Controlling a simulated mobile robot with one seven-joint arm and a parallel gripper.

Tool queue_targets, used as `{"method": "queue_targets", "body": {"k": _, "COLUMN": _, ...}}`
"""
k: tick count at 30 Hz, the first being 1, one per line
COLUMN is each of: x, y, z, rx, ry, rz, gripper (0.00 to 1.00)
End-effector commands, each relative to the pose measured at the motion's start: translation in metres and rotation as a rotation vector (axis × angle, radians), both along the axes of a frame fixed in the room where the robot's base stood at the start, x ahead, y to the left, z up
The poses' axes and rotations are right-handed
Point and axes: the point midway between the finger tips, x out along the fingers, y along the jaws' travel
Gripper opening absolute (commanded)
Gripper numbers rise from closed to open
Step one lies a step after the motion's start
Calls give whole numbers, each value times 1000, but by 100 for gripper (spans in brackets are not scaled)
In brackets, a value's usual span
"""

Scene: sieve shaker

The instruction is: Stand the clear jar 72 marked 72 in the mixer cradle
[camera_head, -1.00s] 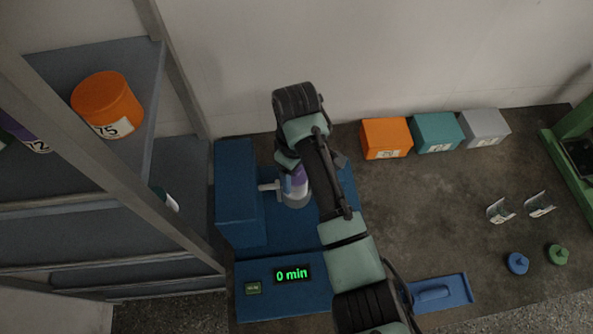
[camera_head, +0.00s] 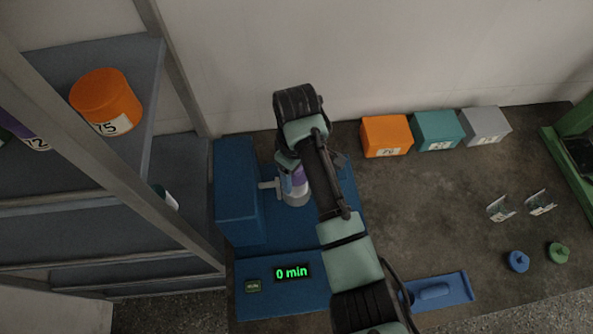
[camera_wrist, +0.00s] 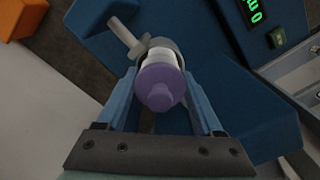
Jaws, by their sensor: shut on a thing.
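The clear jar (camera_wrist: 161,58) with a purple lid (camera_wrist: 160,86) is between my gripper's fingers (camera_wrist: 158,95) in the wrist view. My gripper is shut on it. In the head view the jar (camera_head: 295,186) stands about upright at the mixer cradle (camera_head: 297,200), a grey ring on a short arm from the blue mixer (camera_head: 237,195). The cradle also shows around the jar's lower part in the wrist view (camera_wrist: 139,47). My arm hides part of the jar and its number in the head view. I cannot tell whether the jar's base rests on the cradle.
The mixer's display (camera_head: 292,272) reads 0 min, with a small button (camera_head: 253,286) beside it. A shelf with an orange tub (camera_head: 106,98) stands at left. Orange (camera_head: 386,138), teal (camera_head: 437,133) and grey (camera_head: 485,127) boxes line the wall. A blue tray (camera_head: 437,291) lies in front.

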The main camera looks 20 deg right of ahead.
Motion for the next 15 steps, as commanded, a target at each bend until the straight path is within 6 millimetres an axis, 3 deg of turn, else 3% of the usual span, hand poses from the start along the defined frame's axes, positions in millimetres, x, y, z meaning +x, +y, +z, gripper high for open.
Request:
{"method": "queue_targets", "body": {"k": 11, "x": 0, "y": 1, "z": -1, "rx": 1, "ry": 0, "rz": 2, "gripper": 5}}
{"method": "queue_targets", "body": {"k": 12, "x": 0, "y": 1, "z": -1, "rx": 1, "ry": 0, "rz": 2, "gripper": 75}}
{"method": "queue_targets", "body": {"k": 15, "x": 0, "y": 1, "z": -1, "rx": 1, "ry": 0, "rz": 2, "gripper": 93}}
